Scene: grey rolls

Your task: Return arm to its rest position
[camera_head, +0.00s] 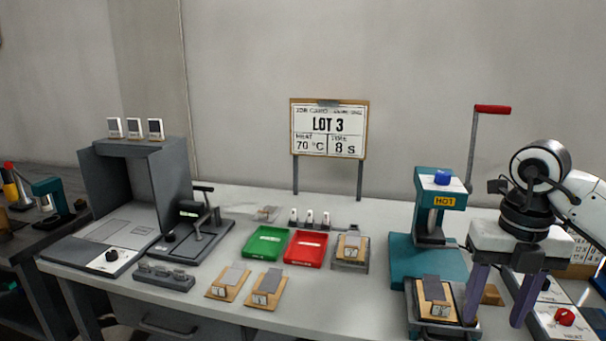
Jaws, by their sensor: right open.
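My right arm comes in from the right edge, and my right gripper (497,312) points down with its two purple fingers apart. It is open, with no object visible held between the fingers. The left finger is close beside a wooden board (447,315) with a dark grey piece on it, at the front of the teal press (428,262). I cannot tell whether finger and board touch. A small wooden block (492,295) shows behind the fingers. My left gripper is out of view.
The press has a HOT label and a red-handled lever (492,109). A control box with a red knob (564,316) stands right of the gripper. Green (253,257) and red (295,261) trays, and boards (267,299), lie mid-table. A LOT 3 sign (329,122) stands behind.

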